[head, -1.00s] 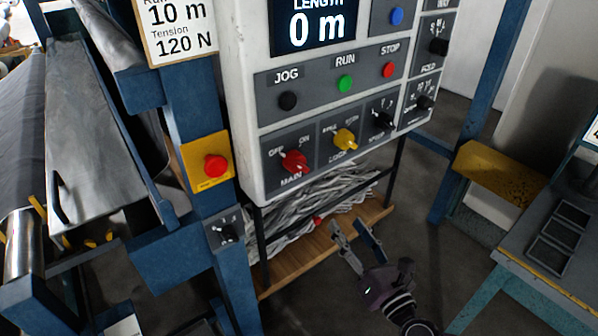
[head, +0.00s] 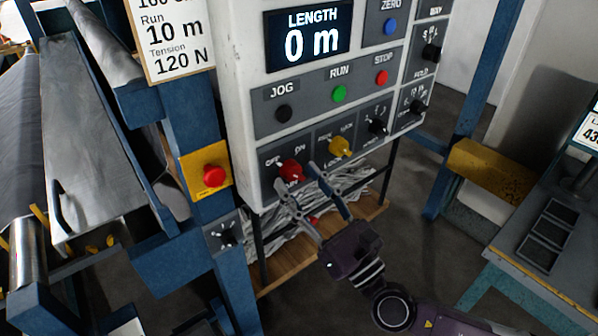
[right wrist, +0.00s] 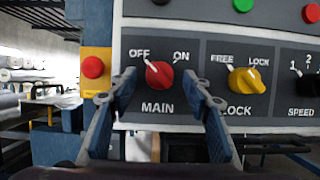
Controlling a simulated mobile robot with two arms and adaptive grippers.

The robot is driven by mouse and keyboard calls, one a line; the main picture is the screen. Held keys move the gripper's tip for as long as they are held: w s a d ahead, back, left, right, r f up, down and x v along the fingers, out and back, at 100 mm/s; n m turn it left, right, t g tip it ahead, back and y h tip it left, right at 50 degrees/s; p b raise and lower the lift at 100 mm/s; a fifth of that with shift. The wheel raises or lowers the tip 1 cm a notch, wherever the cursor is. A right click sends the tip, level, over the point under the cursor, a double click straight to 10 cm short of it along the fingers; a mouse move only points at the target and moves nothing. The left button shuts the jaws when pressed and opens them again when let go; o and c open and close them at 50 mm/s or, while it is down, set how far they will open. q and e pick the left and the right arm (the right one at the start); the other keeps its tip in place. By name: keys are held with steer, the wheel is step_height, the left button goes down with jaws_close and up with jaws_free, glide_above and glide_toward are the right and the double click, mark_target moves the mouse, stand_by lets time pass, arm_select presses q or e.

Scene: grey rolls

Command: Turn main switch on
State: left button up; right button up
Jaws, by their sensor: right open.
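The red main switch (head: 291,170) is a rotary knob on the lower left of the grey control panel. In the right wrist view the red knob (right wrist: 158,74) sits above the label MAIN, between OFF at left and ON at right. Its white pointer mark is turned to the upper left, toward OFF. My right gripper (head: 312,180) is open just in front of and below the knob. In the right wrist view its fingers (right wrist: 160,86) stand to either side of the knob, apart from it, with nothing between them. My left gripper is not in view.
The yellow lock knob (head: 339,147) is close on the right. A red button on a yellow plate (head: 214,175) is on the blue post at left. A shelf with grey strips (head: 330,215) lies below the panel. A workbench (head: 545,235) stands at right.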

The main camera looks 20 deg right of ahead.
steer(key=shift+w+a+r, duration=0.1)
steer(key=shift+w, duration=0.25)
steer(key=shift+c, duration=0.3)
steer(key=c, duration=1.1)
